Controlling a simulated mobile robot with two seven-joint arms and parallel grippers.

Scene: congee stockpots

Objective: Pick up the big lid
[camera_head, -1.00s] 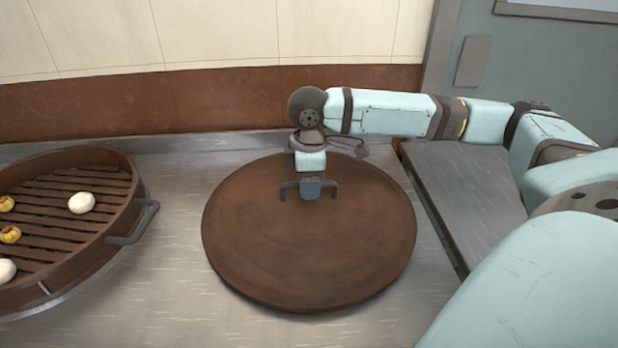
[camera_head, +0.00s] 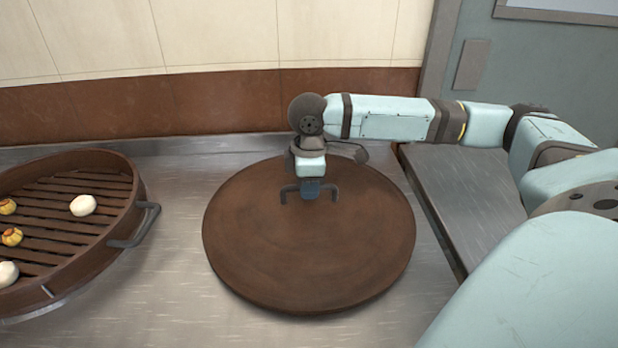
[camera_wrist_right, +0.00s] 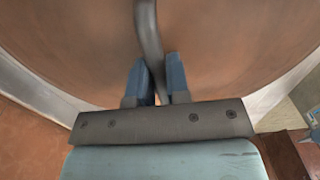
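The big lid (camera_head: 310,260) is a round brown disc lying on the metal counter in the head view, with a dark bar handle (camera_head: 334,194) on top. My right gripper (camera_head: 312,192) points down at the handle from the far side. In the right wrist view, the grey handle (camera_wrist_right: 149,35) passes between the two blue fingers of my right gripper (camera_wrist_right: 156,75). The fingers sit close on both sides of it and look shut on it. The handle's middle is hidden by the gripper in the head view. My left gripper is out of view.
A brown slatted steamer basket (camera_head: 120,222) with several buns stands at the left, its side handle (camera_head: 142,227) facing the lid. A brown and cream wall (camera_head: 180,105) rises behind. The counter (camera_head: 170,290) is bare between basket and lid.

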